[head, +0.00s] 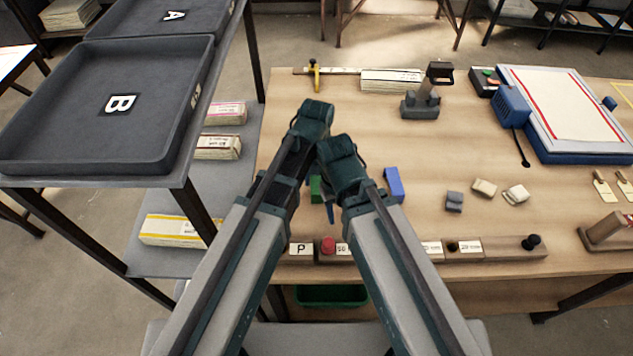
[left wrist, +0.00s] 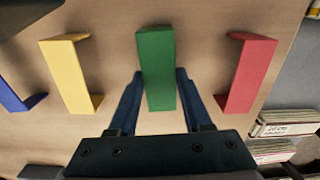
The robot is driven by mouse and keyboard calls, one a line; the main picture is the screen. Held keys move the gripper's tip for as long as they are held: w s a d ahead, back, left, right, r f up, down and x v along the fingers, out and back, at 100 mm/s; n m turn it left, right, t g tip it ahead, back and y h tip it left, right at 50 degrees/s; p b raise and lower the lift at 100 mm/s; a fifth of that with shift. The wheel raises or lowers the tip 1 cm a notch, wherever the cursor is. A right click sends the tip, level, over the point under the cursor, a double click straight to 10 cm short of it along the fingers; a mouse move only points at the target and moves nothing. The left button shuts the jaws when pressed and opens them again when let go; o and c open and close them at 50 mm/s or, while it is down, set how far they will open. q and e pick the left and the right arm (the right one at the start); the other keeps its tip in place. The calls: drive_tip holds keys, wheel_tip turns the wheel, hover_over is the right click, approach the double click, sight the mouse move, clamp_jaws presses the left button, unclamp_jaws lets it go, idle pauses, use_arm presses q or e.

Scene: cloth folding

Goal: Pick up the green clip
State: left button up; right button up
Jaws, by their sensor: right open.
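The green clip (left wrist: 157,65) is an upright block shape in the middle of the left wrist view. In the head view, a small part of the green clip (head: 316,189) shows between my arms. My left gripper (left wrist: 159,76) is open, with one blue finger on each side of the green clip and gaps showing beside it. I cannot tell whether the fingertips touch it. In the head view, the left fingers are hidden. My right gripper (head: 330,208) is open beside the green clip in the head view, mostly hidden by its own wrist.
A yellow clip (left wrist: 72,75) and a red clip (left wrist: 246,75) stand on either side of the green one. A blue clip (head: 393,184) lies to the right. A labelled wooden block row (head: 500,247) runs along the front. Shelves with trays (head: 95,110) stand left.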

use_arm(q)
drive_tip(key=shift+c, duration=1.4)
